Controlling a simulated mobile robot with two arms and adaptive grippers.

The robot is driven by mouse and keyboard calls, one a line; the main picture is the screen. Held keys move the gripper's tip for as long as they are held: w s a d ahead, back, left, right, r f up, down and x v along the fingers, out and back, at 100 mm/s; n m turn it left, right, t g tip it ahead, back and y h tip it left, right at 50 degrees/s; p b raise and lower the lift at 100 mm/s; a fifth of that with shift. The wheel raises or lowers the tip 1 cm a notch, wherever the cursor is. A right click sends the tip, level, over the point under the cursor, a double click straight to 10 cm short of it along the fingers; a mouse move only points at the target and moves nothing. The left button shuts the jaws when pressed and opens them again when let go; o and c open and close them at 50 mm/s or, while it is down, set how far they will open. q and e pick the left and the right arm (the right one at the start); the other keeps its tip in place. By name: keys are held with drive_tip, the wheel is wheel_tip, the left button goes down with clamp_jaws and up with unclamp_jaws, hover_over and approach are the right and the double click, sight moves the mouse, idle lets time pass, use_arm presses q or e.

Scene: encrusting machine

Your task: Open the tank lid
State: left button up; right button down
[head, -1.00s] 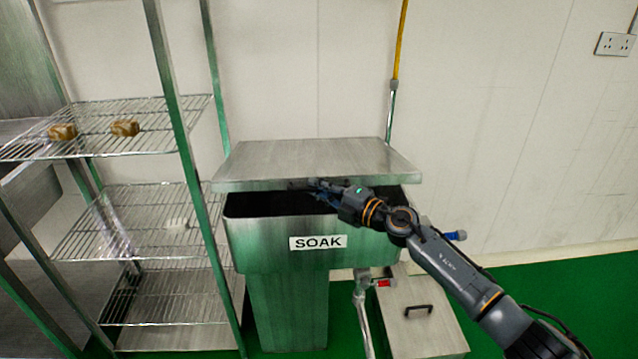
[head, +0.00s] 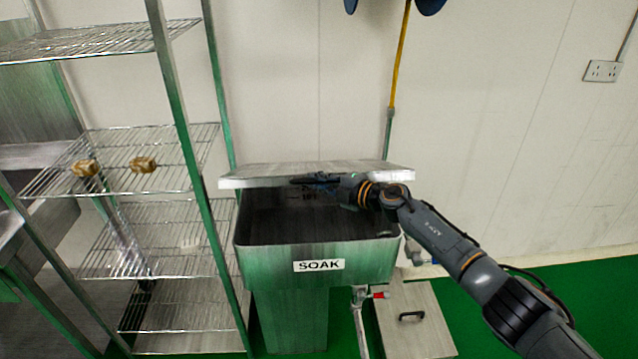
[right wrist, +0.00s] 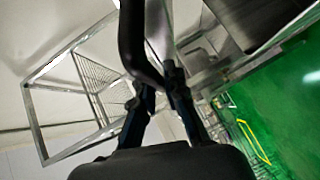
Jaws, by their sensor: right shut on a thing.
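The tank lid (head: 250,177) is a flat grey metal plate, raised at its front above the open mouth of the steel tank (head: 370,262). The tank bears a SOAK label (head: 319,266), and its dark inside shows below the lid. My right gripper (head: 315,181) is at the lid's front edge, reaching in from the right. In the right wrist view, its fingers (right wrist: 160,80) are shut on a dark curved handle (right wrist: 132,35). The handle is hard to make out in the head view. My left gripper is not in view.
A wire rack (head: 165,130) with several shelves and two brown lumps stands close on the tank's left. A pale floor cover (head: 420,335) with a dark handle lies right of the tank. A yellow pipe (head: 401,60) runs down the wall behind.

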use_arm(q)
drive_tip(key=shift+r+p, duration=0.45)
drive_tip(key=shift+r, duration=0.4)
use_arm(e)
drive_tip(key=shift+w+r, duration=0.55)
drive_tip(key=shift+r, duration=0.35)
drive_tip(key=shift+w+r, duration=0.5)
drive_tip(key=shift+r, duration=0.35)
drive_tip(key=shift+w+r, duration=0.55)
drive_tip(key=shift+r, duration=0.35)
